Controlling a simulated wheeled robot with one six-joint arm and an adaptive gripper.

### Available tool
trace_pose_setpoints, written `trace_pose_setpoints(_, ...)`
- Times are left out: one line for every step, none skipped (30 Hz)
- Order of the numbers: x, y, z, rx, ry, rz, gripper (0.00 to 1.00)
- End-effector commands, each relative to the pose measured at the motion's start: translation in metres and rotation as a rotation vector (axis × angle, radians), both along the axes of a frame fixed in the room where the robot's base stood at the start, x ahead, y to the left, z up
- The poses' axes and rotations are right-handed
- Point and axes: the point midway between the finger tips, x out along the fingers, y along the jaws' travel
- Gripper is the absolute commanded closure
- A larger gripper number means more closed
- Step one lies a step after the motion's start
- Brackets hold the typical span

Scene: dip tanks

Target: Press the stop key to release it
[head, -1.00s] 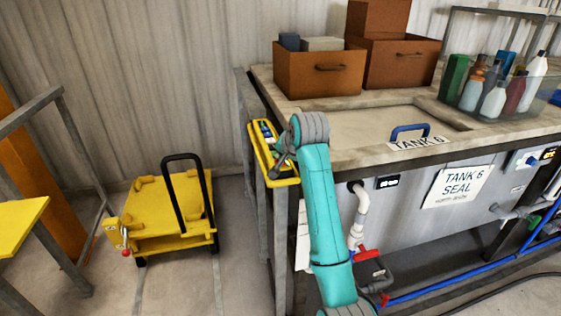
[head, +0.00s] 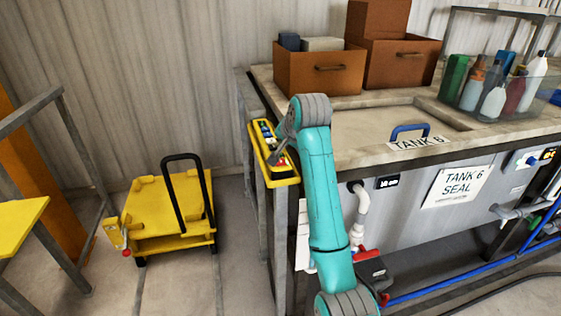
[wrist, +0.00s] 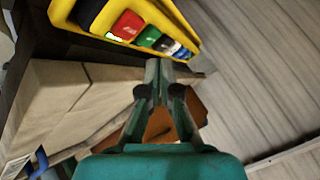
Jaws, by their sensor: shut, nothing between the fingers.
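The yellow key box (head: 287,181) is mounted at the left end of the tank bench. In the wrist view, the box (wrist: 188,32) crosses the top with a row of coloured keys. A red key (wrist: 127,25) is near its left part, with a small lit green strip beside it. A green key (wrist: 149,36) and blue and white keys follow to the right. I cannot read the key labels. My gripper (wrist: 160,66) is shut and empty, its tips close to the box's lower edge, below the green and blue keys. Contact cannot be told. In the head view my gripper (head: 275,158) is over the box.
Tank 6 (head: 465,170) has a lid with a blue handle (head: 410,131) to the right. Brown drawer boxes (head: 318,72) and a clear bin of bottles (head: 505,98) stand on the bench. A yellow trolley (head: 165,205) stands on the floor at left, with clear floor between.

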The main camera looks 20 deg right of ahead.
Motion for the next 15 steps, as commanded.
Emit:
trace_pose_setpoints(0.0,0.0,0.005,0.0,-0.001,0.0,1.0)
trace_pose_setpoints(0.0,0.0,0.007,0.0,-0.001,0.0,1.0)
trace_pose_setpoints(0.0,0.0,0.011,0.001,-0.001,0.001,1.0)
trace_pose_setpoints(0.0,0.0,0.013,0.0,0.0,0.0,1.0)
trace_pose_setpoints(0.0,0.0,0.016,0.0,0.0,0.0,1.0)
trace_pose_setpoints(0.0,0.0,0.019,0.001,-0.001,0.001,1.0)
trace_pose_setpoints(0.0,0.0,0.02,0.0,0.0,0.0,1.0)
trace_pose_setpoints(0.0,0.0,0.021,0.0,0.0,0.0,1.0)
trace_pose_setpoints(0.0,0.0,0.022,0.0,0.0,0.0,1.0)
trace_pose_setpoints(0.0,0.0,0.022,0.0,0.0,0.0,1.0)
trace_pose_setpoints(0.0,0.0,0.022,0.0,0.001,0.001,1.0)
trace_pose_setpoints(0.0,0.0,0.022,0.0,0.001,0.001,1.0)
trace_pose_setpoints(0.0,0.0,0.022,0.0,0.001,0.001,1.0)
trace_pose_setpoints(0.0,0.0,0.022,0.0,0.001,0.001,1.0)
trace_pose_setpoints(0.0,0.0,0.022,0.0,0.001,0.001,1.0)
